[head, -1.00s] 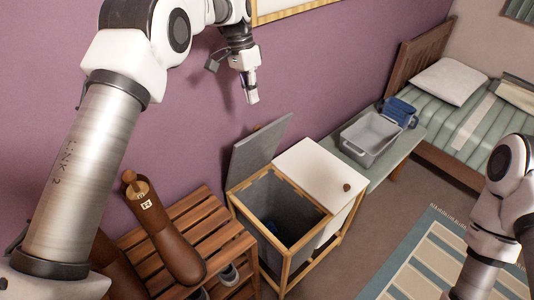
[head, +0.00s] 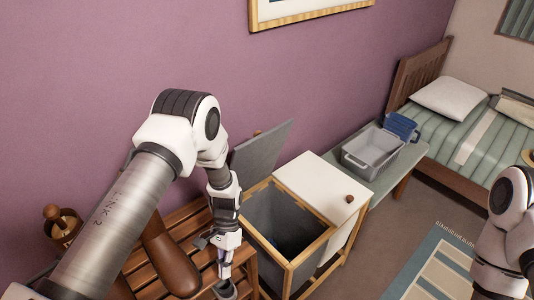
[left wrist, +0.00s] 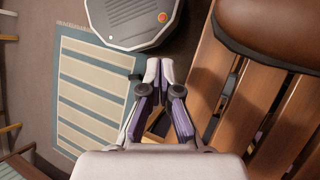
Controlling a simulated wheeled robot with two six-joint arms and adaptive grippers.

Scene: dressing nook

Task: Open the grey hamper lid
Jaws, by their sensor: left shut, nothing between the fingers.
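The grey hamper lid (head: 262,146) stands raised, tilted back towards the purple wall. The open grey compartment (head: 277,222) in the wooden frame below it shows a dark interior with something bluish at the bottom. The white lid (head: 318,184) with a brown knob lies closed beside it on the right. My left gripper (head: 224,276) is shut and empty, pointing down in front and left of the hamper, by the slatted bench and apart from the grey lid. Its closed fingers also show in the left wrist view (left wrist: 158,70). My right arm shows at the right edge; its gripper is out of view.
A slatted wooden bench (head: 190,222) with brown boots (head: 168,258) stands left of the hamper. A grey basket (head: 372,149) sits on a low green-topped bench to the right, before a bed (head: 480,130). A striped rug (head: 430,272) lies on the floor.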

